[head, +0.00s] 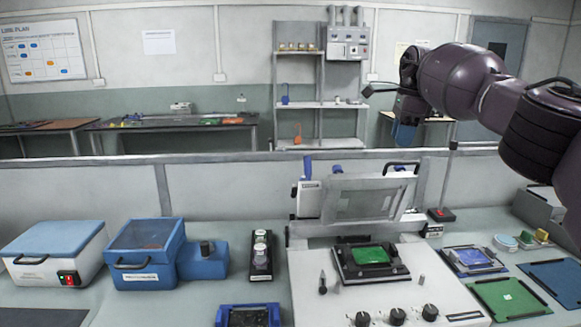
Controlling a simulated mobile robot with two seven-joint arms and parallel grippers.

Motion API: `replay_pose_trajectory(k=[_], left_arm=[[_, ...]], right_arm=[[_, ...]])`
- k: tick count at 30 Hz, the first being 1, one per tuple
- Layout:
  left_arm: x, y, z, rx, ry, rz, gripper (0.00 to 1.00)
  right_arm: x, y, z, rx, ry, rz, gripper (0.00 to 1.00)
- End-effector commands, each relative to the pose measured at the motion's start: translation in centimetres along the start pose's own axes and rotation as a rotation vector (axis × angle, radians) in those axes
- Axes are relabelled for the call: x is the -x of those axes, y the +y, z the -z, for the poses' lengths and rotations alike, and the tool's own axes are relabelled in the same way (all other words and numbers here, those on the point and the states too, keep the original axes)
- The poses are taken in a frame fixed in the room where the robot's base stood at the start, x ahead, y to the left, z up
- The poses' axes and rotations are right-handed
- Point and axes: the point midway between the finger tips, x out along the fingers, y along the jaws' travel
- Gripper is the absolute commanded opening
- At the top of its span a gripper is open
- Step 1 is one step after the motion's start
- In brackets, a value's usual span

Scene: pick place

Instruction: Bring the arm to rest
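My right arm comes in from the upper right, raised above the bench. Its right gripper (404,122) hangs at the arm's far end, in front of the back wall and shelf. It is small and dark in the picture, with a blue part at its lower end. I cannot make out its fingers, or whether it holds anything. It is apart from everything on the bench. My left gripper and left arm are not in view.
Blue-lidded boxes (145,247) stand left. Green (509,298) and blue (560,279) mats lie right. A low partition (100,190) runs behind.

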Motion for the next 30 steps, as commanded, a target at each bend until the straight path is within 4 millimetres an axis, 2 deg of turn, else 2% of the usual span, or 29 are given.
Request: replay_pose_trajectory(k=[5, 6, 8, 9, 12, 15, 18, 21, 24, 30], left_arm=[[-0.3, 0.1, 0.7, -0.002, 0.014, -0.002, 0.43], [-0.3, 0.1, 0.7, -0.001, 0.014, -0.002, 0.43], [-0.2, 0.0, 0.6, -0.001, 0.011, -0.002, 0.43], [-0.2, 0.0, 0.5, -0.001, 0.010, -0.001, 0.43], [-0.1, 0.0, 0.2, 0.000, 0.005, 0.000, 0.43], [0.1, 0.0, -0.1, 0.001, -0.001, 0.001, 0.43], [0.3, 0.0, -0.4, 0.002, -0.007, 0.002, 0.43], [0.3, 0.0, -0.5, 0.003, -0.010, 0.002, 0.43], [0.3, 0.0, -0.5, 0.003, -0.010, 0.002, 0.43], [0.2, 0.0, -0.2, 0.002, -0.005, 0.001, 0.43]], right_arm=[[1.2, -1.4, -7.8, -0.069, -0.259, 0.159, 0.38], [1.7, -1.4, -10.2, -0.083, -0.339, 0.183, 0.38], [2.4, -1.1, -13.9, -0.107, -0.463, 0.203, 0.38], [2.4, -0.8, -16.1, -0.130, -0.548, 0.201, 0.38], [1.9, 0.6, -21.3, -0.202, -0.765, 0.156, 0.38], [0.8, 2.4, -25.6, -0.307, -0.977, 0.054, 0.38], [-0.7, 4.4, -28.7, -0.450, -1.177, -0.095, 0.38], [-2.2, 6.2, -30.4, -0.618, -1.347, -0.270, 0.38], [-3.8, 7.6, -31.0, -0.789, -1.474, -0.444, 0.38], [-7.3, 9.4, -29.6, -1.143, -1.641, -0.776, 0.38]])
